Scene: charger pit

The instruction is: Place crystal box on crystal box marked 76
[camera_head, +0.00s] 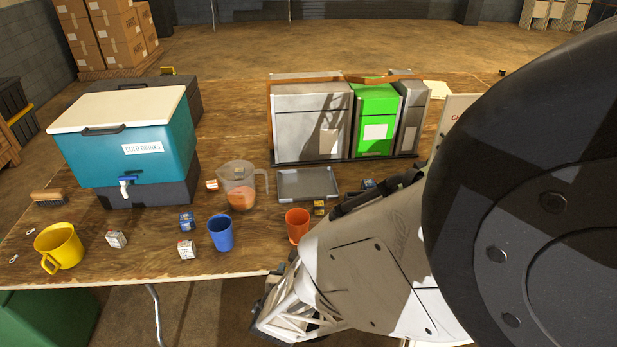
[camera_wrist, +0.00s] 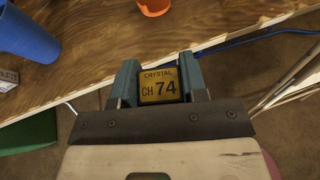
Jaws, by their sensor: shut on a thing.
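My gripper (camera_wrist: 160,88) is shut on a small crystal box (camera_wrist: 159,86) with a yellow face reading "CRYSTAL CH 74". In the wrist view the box sits between the two blue-grey fingers, beyond the table's front edge, with floor behind it. In the head view my arm covers most of the gripper, and the held box cannot be made out. A small dark and yellow box (camera_head: 319,208) sits on the table just right of the orange cup; its marking is too small to read. I cannot identify a box marked 76.
The orange cup (camera_head: 297,226), blue cup (camera_head: 221,233), measuring jug (camera_head: 239,186) and shallow grey tray (camera_head: 307,184) stand near the small box. Small cartons (camera_head: 186,249) and a yellow mug (camera_head: 60,246) are left. A teal cooler (camera_head: 137,145) and upright bins (camera_head: 311,122) stand behind.

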